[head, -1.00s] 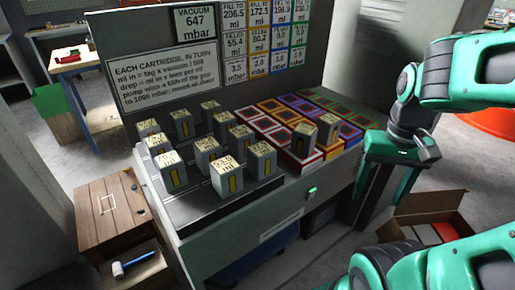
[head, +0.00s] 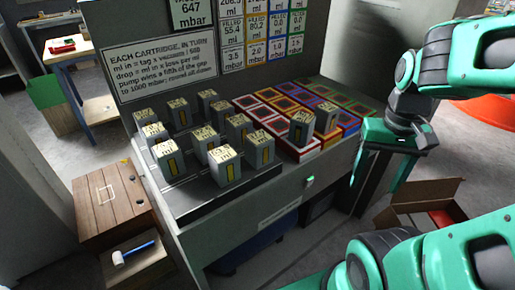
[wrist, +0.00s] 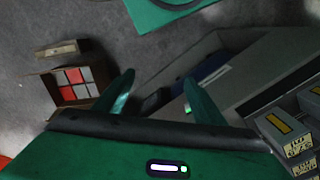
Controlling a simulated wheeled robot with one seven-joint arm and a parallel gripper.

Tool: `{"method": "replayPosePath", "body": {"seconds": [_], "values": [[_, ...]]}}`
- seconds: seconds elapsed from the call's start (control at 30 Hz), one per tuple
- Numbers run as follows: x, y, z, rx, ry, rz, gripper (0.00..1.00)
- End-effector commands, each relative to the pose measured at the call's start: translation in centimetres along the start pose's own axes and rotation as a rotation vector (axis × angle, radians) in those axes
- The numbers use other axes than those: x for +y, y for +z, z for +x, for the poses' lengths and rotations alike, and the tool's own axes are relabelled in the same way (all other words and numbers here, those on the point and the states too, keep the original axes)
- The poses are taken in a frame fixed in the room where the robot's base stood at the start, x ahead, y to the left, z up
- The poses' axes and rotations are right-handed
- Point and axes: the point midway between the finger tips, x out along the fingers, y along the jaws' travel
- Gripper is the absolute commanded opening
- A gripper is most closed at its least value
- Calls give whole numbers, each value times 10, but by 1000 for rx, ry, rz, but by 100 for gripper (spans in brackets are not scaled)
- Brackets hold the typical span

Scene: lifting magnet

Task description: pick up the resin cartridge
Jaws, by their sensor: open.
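Several grey resin cartridges with yellow stripes and printed labels stand in rows on a dark tray (head: 190,212) on the bench; one front cartridge (head: 224,166) is nearest the bench's front edge. Two more, including this cartridge (head: 301,129), stand on the coloured boxes to the right. I cannot tell which one the task means. My gripper (head: 377,185) is open and empty, right of the bench and apart from every cartridge. In the wrist view its fingers (wrist: 158,95) point over the floor and bench side, with cartridges (wrist: 288,135) at the right edge.
Red, yellow, blue and green framed boxes (head: 335,103) fill the bench's right part. A sign panel (head: 155,70) stands behind. A wooden cabinet (head: 110,200) with a mallet (head: 133,252) is at left. An open cardboard box (head: 425,205) lies on the floor at right.

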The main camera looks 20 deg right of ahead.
Motion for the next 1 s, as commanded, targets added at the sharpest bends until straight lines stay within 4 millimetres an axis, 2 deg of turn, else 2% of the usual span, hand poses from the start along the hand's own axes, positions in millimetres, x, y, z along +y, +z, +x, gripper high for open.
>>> {"method": "replayPosePath", "body": {"seconds": [0.17, 0.27, 0.37, 0.57, 0.7, 0.9, 1.0], "values": [[3, 7, -7, 13, -6, -36, 67], [-9, -3, -16, 15, -1, -165, 67], [-31, -23, -31, 18, 6, -400, 67], [-96, -60, -62, 18, 21, -992, 67], [-150, -77, -81, 16, 27, -1413, 67], [-227, -84, -102, 11, 28, -1979, 67], [-256, -83, -109, 11, 27, -2187, 67]]}}
